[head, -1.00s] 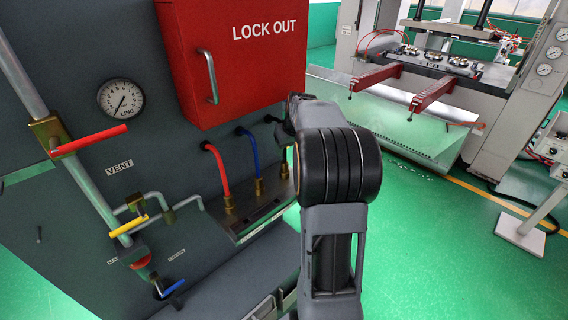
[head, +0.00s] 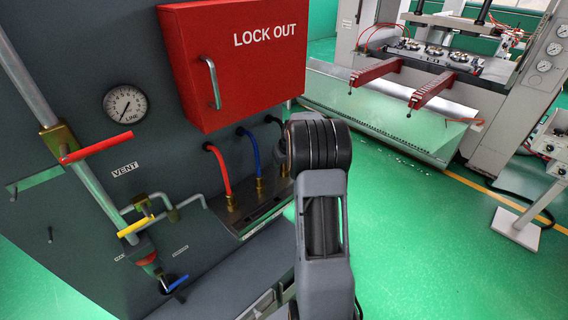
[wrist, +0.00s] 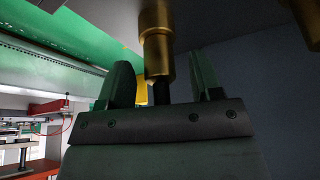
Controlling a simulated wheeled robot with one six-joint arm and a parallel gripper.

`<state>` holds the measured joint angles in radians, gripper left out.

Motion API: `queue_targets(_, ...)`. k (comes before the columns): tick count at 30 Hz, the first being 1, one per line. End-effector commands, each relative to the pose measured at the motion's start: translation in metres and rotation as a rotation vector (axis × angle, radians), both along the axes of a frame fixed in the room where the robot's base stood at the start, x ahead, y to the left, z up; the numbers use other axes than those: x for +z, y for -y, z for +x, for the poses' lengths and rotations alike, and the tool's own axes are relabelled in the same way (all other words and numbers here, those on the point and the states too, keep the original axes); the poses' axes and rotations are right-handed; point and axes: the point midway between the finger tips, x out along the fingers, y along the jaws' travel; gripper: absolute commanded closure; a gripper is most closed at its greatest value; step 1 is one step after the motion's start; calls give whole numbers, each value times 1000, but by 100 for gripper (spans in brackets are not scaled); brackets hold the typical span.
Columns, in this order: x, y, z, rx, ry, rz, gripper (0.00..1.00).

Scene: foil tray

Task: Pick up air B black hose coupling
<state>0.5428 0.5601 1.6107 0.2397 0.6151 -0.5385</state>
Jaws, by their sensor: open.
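In the wrist view my gripper (wrist: 160,68) is open. Its two dark fingers stand on either side of a brass coupling (wrist: 157,48), with a gap showing at each side. A short piece of black hose (wrist: 162,92) shows between the fingers, at the coupling's lower end. In the head view the black hose (head: 271,119) curves out of the panel at the right of the red and blue hoses. Its brass coupling (head: 285,168) is partly hidden by my arm.
The red hose (head: 219,168) and blue hose (head: 250,152) stand close to the left on the same ledge (head: 248,219). The red lockout box (head: 240,75) juts out above. Another brass coupling (wrist: 309,22) shows at right in the wrist view. Open green floor lies to the right.

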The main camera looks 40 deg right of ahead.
Motion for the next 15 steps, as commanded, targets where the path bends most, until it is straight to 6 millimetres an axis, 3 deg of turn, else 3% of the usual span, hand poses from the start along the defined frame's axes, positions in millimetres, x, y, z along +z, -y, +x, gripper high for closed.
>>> queue_targets(9, -4, 0, 1, 0, 0, 0, 42)
queue_targets(15, -3, 0, 1, 0, 0, 0, 61)
